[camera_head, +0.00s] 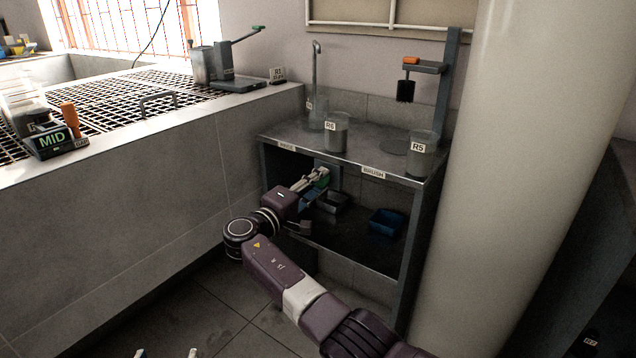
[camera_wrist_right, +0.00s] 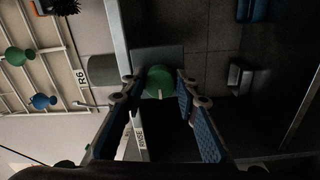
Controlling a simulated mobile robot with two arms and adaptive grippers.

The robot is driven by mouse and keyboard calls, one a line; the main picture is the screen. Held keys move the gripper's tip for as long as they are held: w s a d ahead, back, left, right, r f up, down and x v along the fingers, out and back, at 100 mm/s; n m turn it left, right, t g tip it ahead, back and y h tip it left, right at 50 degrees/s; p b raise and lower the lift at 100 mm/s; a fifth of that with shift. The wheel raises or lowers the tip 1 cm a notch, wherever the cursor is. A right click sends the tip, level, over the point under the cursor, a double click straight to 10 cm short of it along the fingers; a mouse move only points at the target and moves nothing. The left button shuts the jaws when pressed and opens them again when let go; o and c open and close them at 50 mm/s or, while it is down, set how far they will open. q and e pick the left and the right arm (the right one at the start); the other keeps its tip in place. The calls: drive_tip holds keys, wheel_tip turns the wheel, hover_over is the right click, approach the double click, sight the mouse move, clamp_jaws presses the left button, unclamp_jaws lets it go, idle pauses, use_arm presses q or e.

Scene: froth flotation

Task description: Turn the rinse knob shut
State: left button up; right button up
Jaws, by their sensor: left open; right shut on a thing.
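The green rinse knob (camera_wrist_right: 158,78) is round with a small white mark that points down in the right wrist view. It sits on a grey plate (camera_wrist_right: 158,55) between my right gripper's blue-padded fingers. In the head view the green knob (camera_head: 323,174) shows under the bench top, partly hidden by the fingers. My right gripper (camera_head: 318,182) reaches in under the bench's front edge and is shut on the knob; it fills much of the right wrist view (camera_wrist_right: 158,88). My left gripper (camera_head: 166,353) is open and empty, with only its fingertips showing at the bottom edge.
The metal bench (camera_head: 300,146) carries beaker R6 (camera_head: 337,138), beaker R5 (camera_head: 421,160) and a spout (camera_head: 316,75). A blue bin (camera_head: 386,222) and a grey bin (camera_head: 333,203) stand on the shelf below. A large pale column (camera_head: 520,150) stands close on the right.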

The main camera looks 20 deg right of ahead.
drive_tip(key=shift+r, duration=0.2)
drive_tip(key=o, duration=1.1)
drive_tip(key=shift+w+f, duration=0.1)
drive_tip(key=shift+o, duration=0.2)
drive_tip(key=shift+f, duration=0.1)
drive_tip(key=v, duration=0.7)
drive_tip(key=shift+a, duration=0.25)
